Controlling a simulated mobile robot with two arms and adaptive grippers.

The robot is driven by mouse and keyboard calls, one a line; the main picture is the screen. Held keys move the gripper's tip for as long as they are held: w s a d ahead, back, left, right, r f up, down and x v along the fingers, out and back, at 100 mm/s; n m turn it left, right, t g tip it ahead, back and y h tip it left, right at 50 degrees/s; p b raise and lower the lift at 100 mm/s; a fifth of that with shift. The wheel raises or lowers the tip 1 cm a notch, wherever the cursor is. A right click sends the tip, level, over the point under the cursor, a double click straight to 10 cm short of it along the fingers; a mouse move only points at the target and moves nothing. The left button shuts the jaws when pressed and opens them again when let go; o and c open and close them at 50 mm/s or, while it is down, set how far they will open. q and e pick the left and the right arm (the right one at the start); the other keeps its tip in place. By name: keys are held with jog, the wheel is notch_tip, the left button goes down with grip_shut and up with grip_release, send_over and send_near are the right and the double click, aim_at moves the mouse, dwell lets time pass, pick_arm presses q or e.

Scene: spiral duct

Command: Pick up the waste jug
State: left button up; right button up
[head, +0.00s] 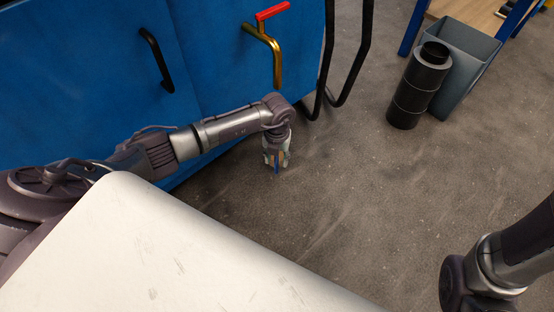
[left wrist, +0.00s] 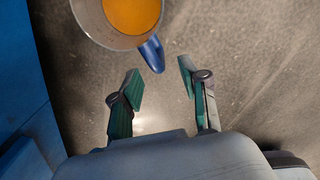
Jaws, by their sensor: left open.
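The waste jug (left wrist: 113,40) is at the top of the left wrist view, seen from above. It is a clear, round vessel with orange liquid (left wrist: 132,12) in it, and its far part is cut off by the frame edge. Its blue handle (left wrist: 152,54) points toward my left gripper (left wrist: 160,72). The gripper is open and empty, with the handle's end just ahead of the gap between its green-padded fingers. In the head view the left gripper (head: 276,160) points down over the floor beside the blue cabinet, with a bit of blue at its tips. The jug is mostly hidden there.
The blue cabinet (head: 120,75) has a brass tap (head: 277,60) with a red lever above the gripper. Black tube legs (head: 335,85) stand to its right. A grey bin (head: 465,60) and a black ribbed cylinder (head: 415,90) stand at the upper right. The middle floor is clear.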

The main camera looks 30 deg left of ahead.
pick_arm(q)
notch_tip(320, 180, down, 5)
jog(key=b, duration=0.5)
jog(key=shift+f, duration=0.2)
jog(key=shift+r, duration=0.15)
grip_shut()
